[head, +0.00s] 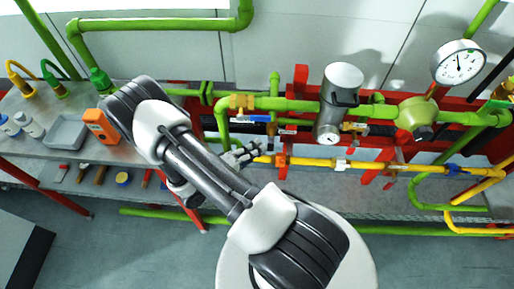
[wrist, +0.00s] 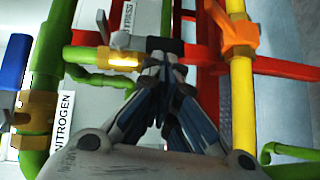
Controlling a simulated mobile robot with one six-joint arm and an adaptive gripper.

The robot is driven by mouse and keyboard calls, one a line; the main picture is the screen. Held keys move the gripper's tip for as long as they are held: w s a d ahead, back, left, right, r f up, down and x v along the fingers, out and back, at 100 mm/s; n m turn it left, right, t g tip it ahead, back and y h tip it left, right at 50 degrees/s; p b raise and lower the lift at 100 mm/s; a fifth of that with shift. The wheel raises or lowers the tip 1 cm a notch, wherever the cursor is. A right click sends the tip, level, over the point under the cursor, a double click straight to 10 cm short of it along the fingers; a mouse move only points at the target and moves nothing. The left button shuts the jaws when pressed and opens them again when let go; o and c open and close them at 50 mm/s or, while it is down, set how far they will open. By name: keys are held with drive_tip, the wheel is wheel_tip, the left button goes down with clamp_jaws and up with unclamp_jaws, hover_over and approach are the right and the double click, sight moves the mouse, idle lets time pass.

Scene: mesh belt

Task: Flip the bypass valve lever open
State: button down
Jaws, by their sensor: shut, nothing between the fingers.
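My gripper (wrist: 165,68) is shut and empty, its fingertips together. In the wrist view the tips are right at a lever with a grey metal end (wrist: 121,39) and a black grip (wrist: 165,45). I cannot tell whether they touch it. The lever lies crosswise over a brass valve body (wrist: 118,58) on a green pipe, beside a partly hidden white label that seems to read BYPASS (wrist: 133,15). In the head view my gripper (head: 256,148) is in front of the pipes, left of the orange handle (head: 281,160); my arm hides part of that area.
A blue lever (wrist: 14,62) on a brass fitting is at the left, by a NITROGEN label (wrist: 63,120). An orange handle (wrist: 232,32) sits on the yellow pipe (wrist: 242,100) close at the right. A silver cylinder (head: 338,100) and a gauge (head: 458,63) stand farther right.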

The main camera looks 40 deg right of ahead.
drive_tip(key=w+a, duration=0.3)
drive_tip(key=a, duration=0.9)
drive_tip(key=shift+w+a+p, duration=0.2)
drive_tip(key=shift+w+p, duration=0.05)
drive_tip(key=shift+p, duration=0.1)
